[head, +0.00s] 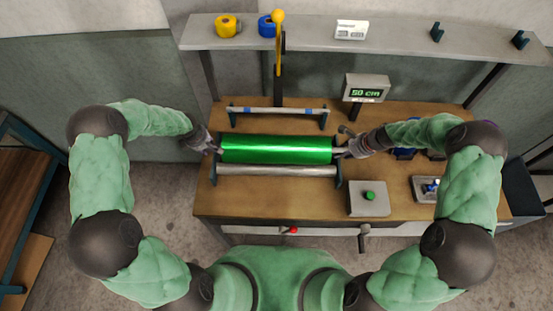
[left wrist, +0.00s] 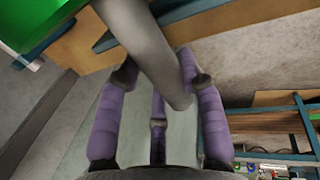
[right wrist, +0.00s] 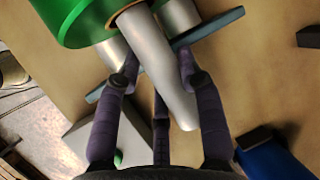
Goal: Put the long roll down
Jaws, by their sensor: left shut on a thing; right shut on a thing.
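The long roll (head: 278,149) is shiny green foil on a grey core, lying level across the bench. Its core end shows in the left wrist view (left wrist: 150,55), and the other core end in the right wrist view (right wrist: 158,70). My left gripper (head: 214,149) is shut on the left core end. My right gripper (head: 343,152) is shut on the right core end. A grey roller (head: 278,171) between two dark blue brackets lies just in front of the roll. I cannot tell whether the roll touches the brackets.
Behind the roll is a thin bar stand (head: 277,111) and a yellow-topped lever (head: 278,50). A display (head: 366,88) reads 50 cm. A grey box with a green button (head: 369,196) sits front right. The shelf (head: 390,33) holds yellow and blue rolls. The bench's (head: 240,205) front left is clear.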

